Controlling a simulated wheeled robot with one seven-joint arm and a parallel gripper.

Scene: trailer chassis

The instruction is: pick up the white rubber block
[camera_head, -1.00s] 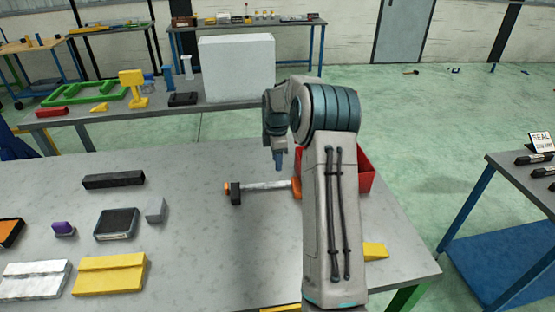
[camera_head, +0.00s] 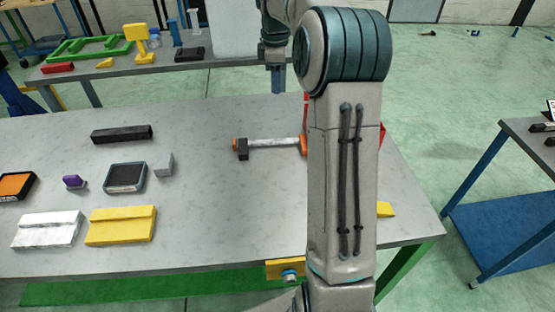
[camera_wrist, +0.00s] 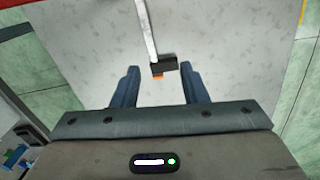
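A white, grey-streaked stepped block (camera_head: 48,230) lies flat at the left front of the grey table in the head view; it looks like the white rubber block. It sits just left of a similar yellow block (camera_head: 121,226). It does not show in the wrist view. My gripper (camera_wrist: 159,67) is open, with its two blue fingers apart and nothing held. It is above the table, to the right of and farther back than the white block. A hammer (camera_wrist: 151,35) lies below, its dark head showing between the fingertips in the wrist view.
Behind the blocks lie a black bar (camera_head: 121,134), a dark tray-like block (camera_head: 125,177), a small grey block (camera_head: 164,164) and a purple piece (camera_head: 74,182). A red bin is partly hidden behind my arm.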

